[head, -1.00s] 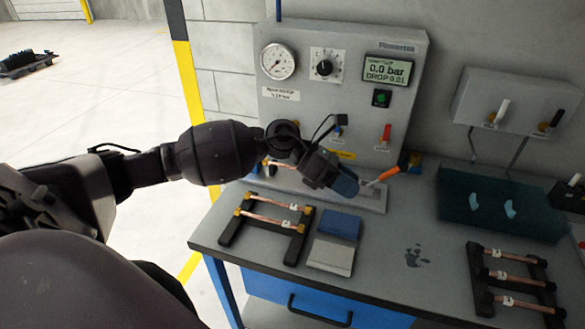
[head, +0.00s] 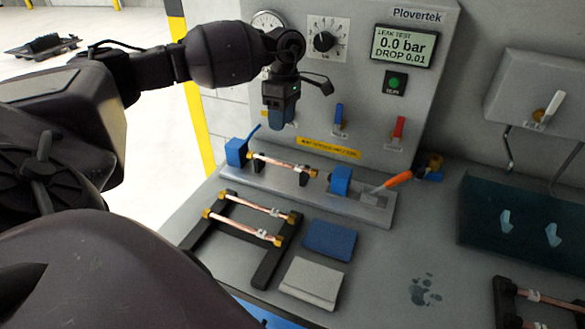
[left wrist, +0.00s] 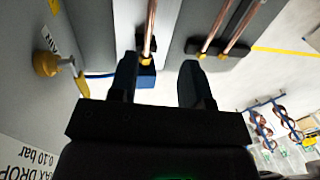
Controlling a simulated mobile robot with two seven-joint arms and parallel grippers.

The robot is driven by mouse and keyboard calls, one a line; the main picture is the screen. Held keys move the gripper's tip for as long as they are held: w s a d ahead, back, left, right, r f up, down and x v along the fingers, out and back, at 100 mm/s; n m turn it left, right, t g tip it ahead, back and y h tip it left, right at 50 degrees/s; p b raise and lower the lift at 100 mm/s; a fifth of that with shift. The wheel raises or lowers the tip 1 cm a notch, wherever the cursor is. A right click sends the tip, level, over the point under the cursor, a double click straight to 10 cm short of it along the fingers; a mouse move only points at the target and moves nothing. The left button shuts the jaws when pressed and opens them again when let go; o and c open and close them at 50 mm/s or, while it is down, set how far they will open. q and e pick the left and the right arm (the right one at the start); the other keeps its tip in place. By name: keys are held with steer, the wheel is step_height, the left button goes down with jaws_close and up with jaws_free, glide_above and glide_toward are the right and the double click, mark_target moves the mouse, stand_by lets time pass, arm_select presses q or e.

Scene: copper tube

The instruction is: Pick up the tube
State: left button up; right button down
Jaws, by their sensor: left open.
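A copper tube (head: 283,163) with brass ends lies in the leak-test fixture (head: 320,195), between a left blue clamp (head: 236,153) and a right blue clamp (head: 341,180). My left gripper (head: 281,121) is open and empty, pointing down above the tube and in front of the panel. In the left wrist view this tube (left wrist: 150,28) runs up from between my open fingers (left wrist: 159,80), nearer the left finger. Two more copper tubes, an upper one (head: 250,204) and a lower one (head: 240,228), lie on a black rack (head: 273,262). My right gripper is not in view.
The panel (head: 365,95) stands close behind my left gripper, with a blue lever (head: 339,117) and a red lever (head: 398,130). An orange-handled lever (head: 390,182) sits at the fixture's right end. Blue (head: 329,240) and grey (head: 312,281) pads lie in front. The bench's middle is clear.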

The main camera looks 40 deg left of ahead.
arm_select(q)
steer(key=f, duration=0.2)
glide_above(281, 164)
steer(key=f, duration=0.2)
steer(key=w+f, duration=0.1)
steer(key=f, duration=0.1)
steer(key=shift+a+f, duration=0.15)
steer(key=shift+f, duration=0.2)
steer(key=shift+s+a+f, duration=0.1)
steer(key=shift+s+f, duration=0.05)
steer(key=shift+f, duration=2.5)
steer(key=shift+c, duration=0.2)
jaws_close()
